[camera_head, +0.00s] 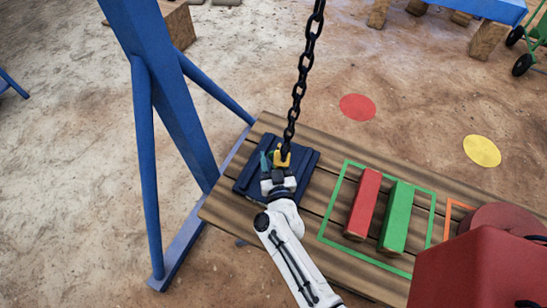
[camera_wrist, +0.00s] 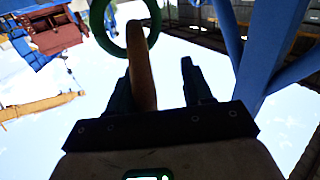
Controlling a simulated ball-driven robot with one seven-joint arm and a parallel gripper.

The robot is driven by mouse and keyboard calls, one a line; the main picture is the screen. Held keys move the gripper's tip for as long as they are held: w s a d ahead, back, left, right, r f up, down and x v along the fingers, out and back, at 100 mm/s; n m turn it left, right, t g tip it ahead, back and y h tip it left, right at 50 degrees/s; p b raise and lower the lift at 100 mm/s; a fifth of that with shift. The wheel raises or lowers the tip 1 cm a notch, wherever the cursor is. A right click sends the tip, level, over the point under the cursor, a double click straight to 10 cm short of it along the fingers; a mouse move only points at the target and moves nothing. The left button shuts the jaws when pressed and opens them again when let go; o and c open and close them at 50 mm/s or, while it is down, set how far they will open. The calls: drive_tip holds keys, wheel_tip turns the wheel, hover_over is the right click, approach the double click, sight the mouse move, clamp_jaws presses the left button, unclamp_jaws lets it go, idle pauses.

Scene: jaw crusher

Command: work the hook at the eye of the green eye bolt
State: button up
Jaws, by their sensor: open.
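The yellow hook (camera_head: 283,156) hangs at the lower end of a black chain (camera_head: 299,88), low over the dark blue plate (camera_head: 305,160). The green eye (camera_wrist: 97,22) is a ring at the top of the wrist view. In the head view my gripper (camera_head: 278,178) hides most of the eye bolt.
A wooden bench (camera_head: 232,208) carries the plate. A red block (camera_head: 363,202) and a green block (camera_head: 397,217) lie in a green outline to the right. A blue post (camera_head: 165,85) with braces stands left. A large red body (camera_head: 470,272) fills the lower right.

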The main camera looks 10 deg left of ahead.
drive_tip(key=p+v, duration=0.3)
drive_tip(key=v, duration=0.7)
drive_tip(key=shift+s+d+p, duration=0.15)
drive_tip(key=shift+s+p, duration=0.15)
drive_tip(key=shift+s, duration=0.1)
